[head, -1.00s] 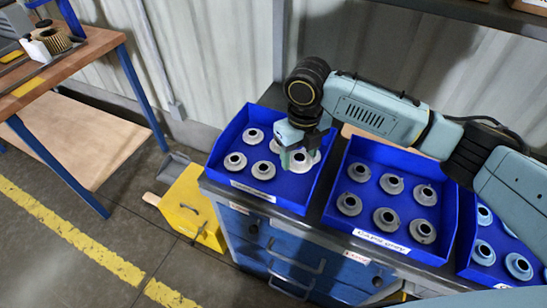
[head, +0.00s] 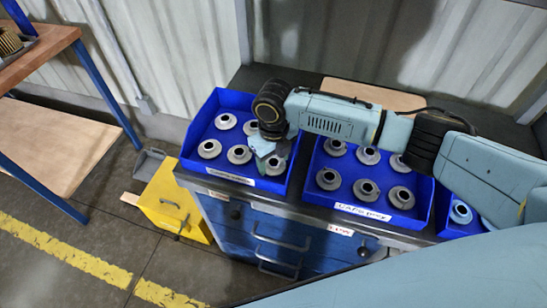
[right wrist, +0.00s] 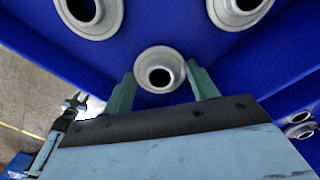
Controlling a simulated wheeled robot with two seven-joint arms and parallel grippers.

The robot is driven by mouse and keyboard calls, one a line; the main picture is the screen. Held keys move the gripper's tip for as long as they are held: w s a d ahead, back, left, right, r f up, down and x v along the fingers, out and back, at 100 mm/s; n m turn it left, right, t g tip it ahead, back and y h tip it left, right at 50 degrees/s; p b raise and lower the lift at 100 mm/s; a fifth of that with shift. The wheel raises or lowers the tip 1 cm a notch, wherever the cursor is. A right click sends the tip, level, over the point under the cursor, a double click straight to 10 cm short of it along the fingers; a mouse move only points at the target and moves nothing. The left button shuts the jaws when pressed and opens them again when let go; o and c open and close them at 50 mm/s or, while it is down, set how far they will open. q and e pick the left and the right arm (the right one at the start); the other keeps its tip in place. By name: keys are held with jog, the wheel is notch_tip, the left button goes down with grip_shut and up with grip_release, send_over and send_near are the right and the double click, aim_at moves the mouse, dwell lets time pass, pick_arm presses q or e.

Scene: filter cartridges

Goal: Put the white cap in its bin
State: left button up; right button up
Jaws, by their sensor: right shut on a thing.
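My right gripper (head: 268,150) reaches down into the left blue bin (head: 199,125), near its front right corner. In the right wrist view its two green fingers (right wrist: 162,85) stand on either side of a pale cap (right wrist: 160,67), a round flanged ring with a dark hole, and are shut on it. Several similar pale caps (head: 209,148) sit in the same bin. The bin's front label (head: 230,173) is too small to read.
The middle blue bin (head: 316,196), labelled for grey caps, holds several grey caps (head: 367,191). A third blue bin (head: 443,215) stands to the right, partly hidden by my arm. All stand on a blue drawer cabinet (head: 232,243). A yellow box (head: 171,205) is on the floor at left.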

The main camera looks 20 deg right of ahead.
aim_at(273, 161)
jog(key=shift+f, duration=0.1)
jog(key=o, duration=1)
jog(key=shift+o, duration=0.2)
notch_tip(273, 161, up, 12)
jog(key=p, duration=0.1)
